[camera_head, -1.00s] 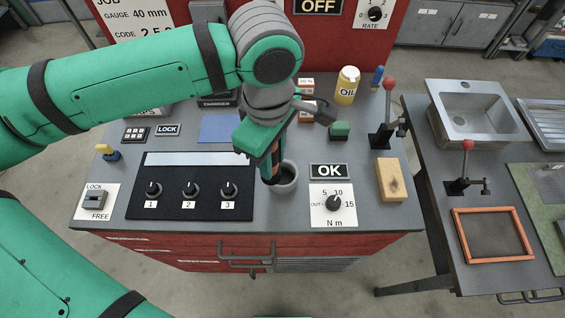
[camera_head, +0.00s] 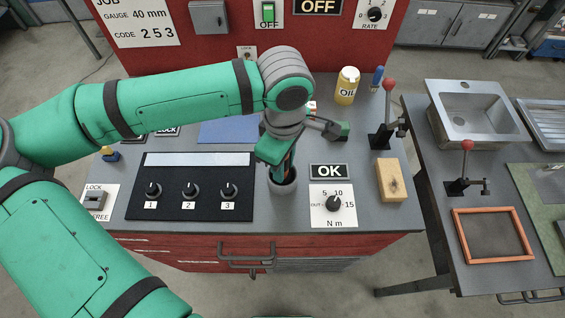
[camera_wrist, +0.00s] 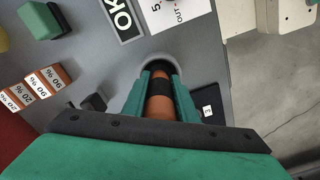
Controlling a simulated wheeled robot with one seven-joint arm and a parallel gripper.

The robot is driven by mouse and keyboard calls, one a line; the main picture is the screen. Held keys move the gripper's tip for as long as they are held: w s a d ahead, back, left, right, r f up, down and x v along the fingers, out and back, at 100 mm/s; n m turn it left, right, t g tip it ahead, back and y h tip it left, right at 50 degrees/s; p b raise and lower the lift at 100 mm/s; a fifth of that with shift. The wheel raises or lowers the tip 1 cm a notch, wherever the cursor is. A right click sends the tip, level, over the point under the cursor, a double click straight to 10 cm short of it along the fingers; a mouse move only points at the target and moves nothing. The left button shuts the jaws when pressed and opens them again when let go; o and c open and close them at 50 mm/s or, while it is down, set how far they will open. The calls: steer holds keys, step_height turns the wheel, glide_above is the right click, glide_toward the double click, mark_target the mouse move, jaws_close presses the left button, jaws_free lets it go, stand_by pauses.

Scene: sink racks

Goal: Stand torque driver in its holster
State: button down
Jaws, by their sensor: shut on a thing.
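The torque driver (camera_wrist: 159,107), orange with a black band, is held between the fingers of my gripper (camera_head: 279,172). In the wrist view my gripper (camera_wrist: 158,95) is shut on it. The holster is a grey round cup (camera_head: 283,187) on the bench top, and its rim also shows in the wrist view (camera_wrist: 160,57). The driver's lower end points into the cup's opening. My fingers are right over the cup. How deep the driver sits inside is hidden by the fingers and the rim.
Left of the cup is a black panel (camera_head: 190,209) with several knobs. A red-knobbed lever (camera_head: 387,118) and a yellow oil bottle (camera_head: 346,86) stand further back.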

steer(key=shift+f, duration=0.15)
steer(key=c, duration=1.4)
jaws_free()
steer(key=shift+c, duration=0.2)
step_height(320, 180, up, 12)
steer(key=shift+r, duration=0.2)
steer(key=shift+d, duration=0.1)
